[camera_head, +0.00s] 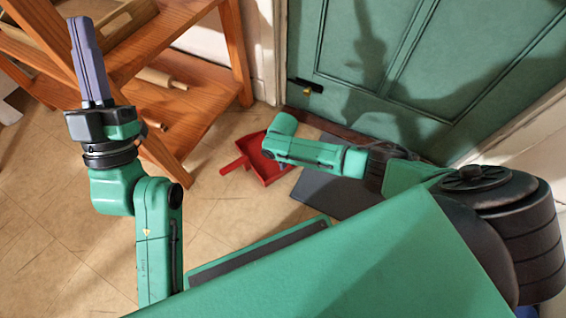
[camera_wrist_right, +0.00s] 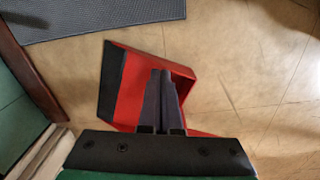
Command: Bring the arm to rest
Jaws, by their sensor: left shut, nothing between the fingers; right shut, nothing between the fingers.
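My left gripper (camera_head: 82,22) stands upright at the left of the head view, its fingers together and empty in front of the wooden shelf. My right arm (camera_head: 325,158) reaches across in front of the door, bent down at its far end. The right gripper's fingers are hidden in the head view. In the right wrist view my right gripper (camera_wrist_right: 162,73) is shut and empty, pointing down over a red dustpan (camera_wrist_right: 130,102). The fingers overlap the dustpan in the picture; I cannot tell the height between them.
The red dustpan (camera_head: 270,170) lies on the tiled floor beside a dark mat (camera_head: 315,195). A green door (camera_head: 345,50) with a dark handle stands behind my right arm. A wooden shelf (camera_head: 205,28) with a rolling pin (camera_head: 160,77) stands at the left. Floor between them is mostly clear.

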